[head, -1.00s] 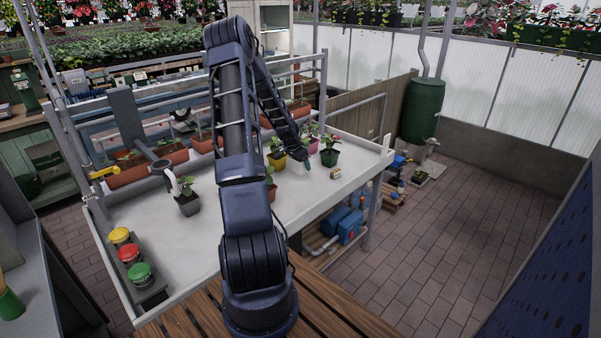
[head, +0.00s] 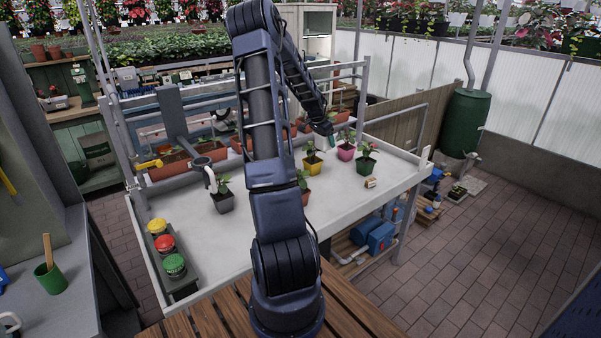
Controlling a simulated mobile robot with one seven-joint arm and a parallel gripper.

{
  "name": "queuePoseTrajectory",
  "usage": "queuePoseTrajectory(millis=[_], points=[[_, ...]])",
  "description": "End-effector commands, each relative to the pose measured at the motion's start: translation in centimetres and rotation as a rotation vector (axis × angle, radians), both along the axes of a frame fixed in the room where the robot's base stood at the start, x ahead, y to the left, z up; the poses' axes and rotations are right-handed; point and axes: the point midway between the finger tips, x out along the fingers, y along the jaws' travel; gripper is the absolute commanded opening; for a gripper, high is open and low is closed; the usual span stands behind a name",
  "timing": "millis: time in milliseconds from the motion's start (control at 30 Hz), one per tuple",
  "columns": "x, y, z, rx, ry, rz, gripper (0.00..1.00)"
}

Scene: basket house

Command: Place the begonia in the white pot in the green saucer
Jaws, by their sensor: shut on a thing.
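My gripper (head: 331,138) is small in the head view, at the end of my arm above the far part of the white-topped table (head: 262,238). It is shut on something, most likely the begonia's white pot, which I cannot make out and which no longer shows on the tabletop. I cannot make out a green saucer for certain; a round green piece (head: 174,265) sits at the table's near left.
A dark grey pot (head: 222,202) with a plant stands left of my arm, and a brownish potted plant (head: 303,187) close beside it. A round yellow piece (head: 156,227) and a red one (head: 165,245) line the left edge.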

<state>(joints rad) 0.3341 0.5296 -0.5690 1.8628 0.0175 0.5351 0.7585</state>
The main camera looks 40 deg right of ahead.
Motion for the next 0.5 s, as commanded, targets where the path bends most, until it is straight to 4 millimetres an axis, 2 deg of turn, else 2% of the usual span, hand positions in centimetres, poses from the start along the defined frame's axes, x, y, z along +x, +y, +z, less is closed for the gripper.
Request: queuePoseTrajectory(millis=[33, 100, 300, 500], points=[[1.8, 1.1, 0.1, 0.000, 0.001, 0.008, 0.45], [3.9, 2.6, 0.3, -0.001, 0.000, 0.009, 0.45], [9.1, 6.6, 0.8, -0.002, 0.000, 0.006, 0.45], [11.9, 9.2, 1.1, -0.005, 0.000, 0.002, 0.45]])
